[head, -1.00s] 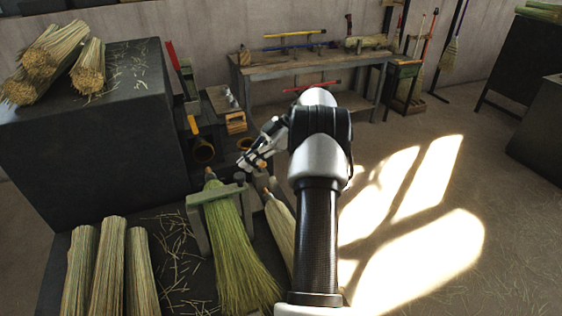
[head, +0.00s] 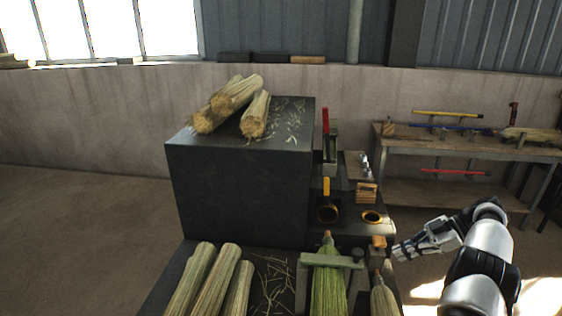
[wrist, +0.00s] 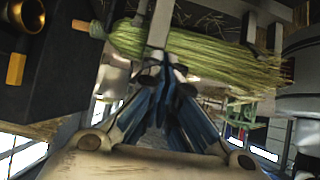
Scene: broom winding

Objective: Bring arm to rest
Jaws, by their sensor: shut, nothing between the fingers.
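My gripper (head: 404,251) is at the right in the head view, above and to the right of the bench front. Its fingers are together, with nothing between them. In the wrist view the shut gripper (wrist: 165,62) points up toward a green broom head (wrist: 190,45). The green broom head also shows in the head view (head: 329,285), hanging in a grey-green clamp frame (head: 303,283). A paler broom head (head: 384,298) stands just right of it, near my gripper. I cannot tell how far the fingers are from either broom.
Straw bundles (head: 212,280) lie on the front bench, and more (head: 230,103) on the dark block (head: 240,195). A workbench (head: 455,150) stands at the back right. Open floor is at the left.

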